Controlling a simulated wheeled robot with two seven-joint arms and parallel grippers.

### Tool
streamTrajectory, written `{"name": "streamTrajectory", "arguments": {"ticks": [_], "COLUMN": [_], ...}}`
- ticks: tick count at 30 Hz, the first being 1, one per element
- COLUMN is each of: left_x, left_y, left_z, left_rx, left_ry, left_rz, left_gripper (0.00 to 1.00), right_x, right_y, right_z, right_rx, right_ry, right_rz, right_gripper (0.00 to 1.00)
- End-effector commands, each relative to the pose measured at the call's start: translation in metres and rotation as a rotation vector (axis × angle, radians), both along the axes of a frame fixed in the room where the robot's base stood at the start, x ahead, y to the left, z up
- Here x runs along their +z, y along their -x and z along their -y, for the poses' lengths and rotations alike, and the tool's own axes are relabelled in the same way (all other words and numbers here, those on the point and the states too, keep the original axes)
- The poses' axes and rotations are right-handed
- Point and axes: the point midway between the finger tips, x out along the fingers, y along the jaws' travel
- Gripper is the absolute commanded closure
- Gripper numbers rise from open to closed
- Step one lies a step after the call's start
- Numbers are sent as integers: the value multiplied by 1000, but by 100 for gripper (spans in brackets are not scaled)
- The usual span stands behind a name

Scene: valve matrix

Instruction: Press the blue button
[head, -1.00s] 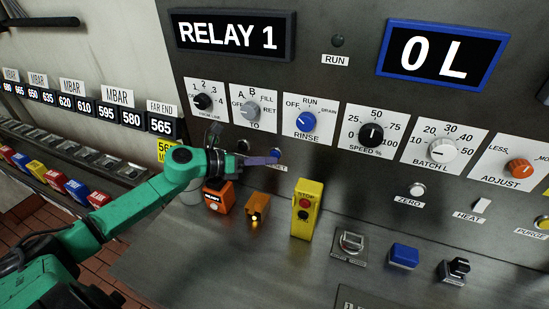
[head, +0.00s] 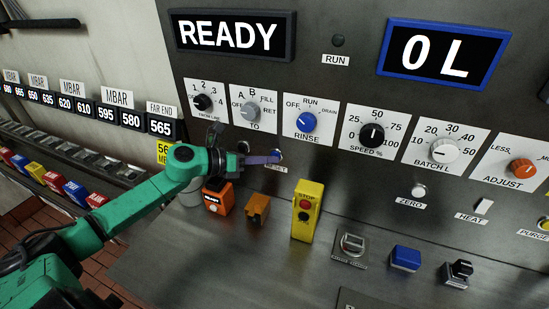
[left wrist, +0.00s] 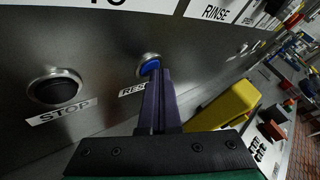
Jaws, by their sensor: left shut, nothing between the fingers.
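The blue button (head: 278,153) is a round push button in a metal ring on the grey panel, with a label partly covered that starts "RES". In the left wrist view the blue button (left wrist: 149,67) shows just beyond the fingertips. My left gripper (head: 273,158) has purple fingers and is shut and empty. Its fingertips (left wrist: 153,76) are at the button's face and overlap its lower edge; whether they touch it I cannot tell. My right gripper is not in view.
A black STOP button (left wrist: 58,90) is left of the blue one. Below stand an orange box (head: 217,196), a smaller orange box (head: 257,208) and a yellow STOP box (head: 306,210). A separate blue block (head: 405,257) sits on the ledge. The upper display (head: 233,35) reads READY.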

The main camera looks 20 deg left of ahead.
Motion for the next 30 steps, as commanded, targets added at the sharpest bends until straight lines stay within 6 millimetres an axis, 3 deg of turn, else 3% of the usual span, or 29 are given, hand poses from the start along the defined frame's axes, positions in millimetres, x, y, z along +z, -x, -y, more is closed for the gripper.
{"name": "streamTrajectory", "arguments": {"ticks": [11,20,30], "left_x": [1,0,1], "left_y": [-1,15,17], "left_z": [0,1,1], "left_rx": [2,1,1], "left_ry": [0,1,1], "left_rz": [1,-1,0], "left_gripper": [100,100,100], "right_x": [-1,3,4], "right_y": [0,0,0], "right_z": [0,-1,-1], "right_rx": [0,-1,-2], "right_ry": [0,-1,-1], "right_rz": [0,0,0], "right_gripper": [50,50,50]}}
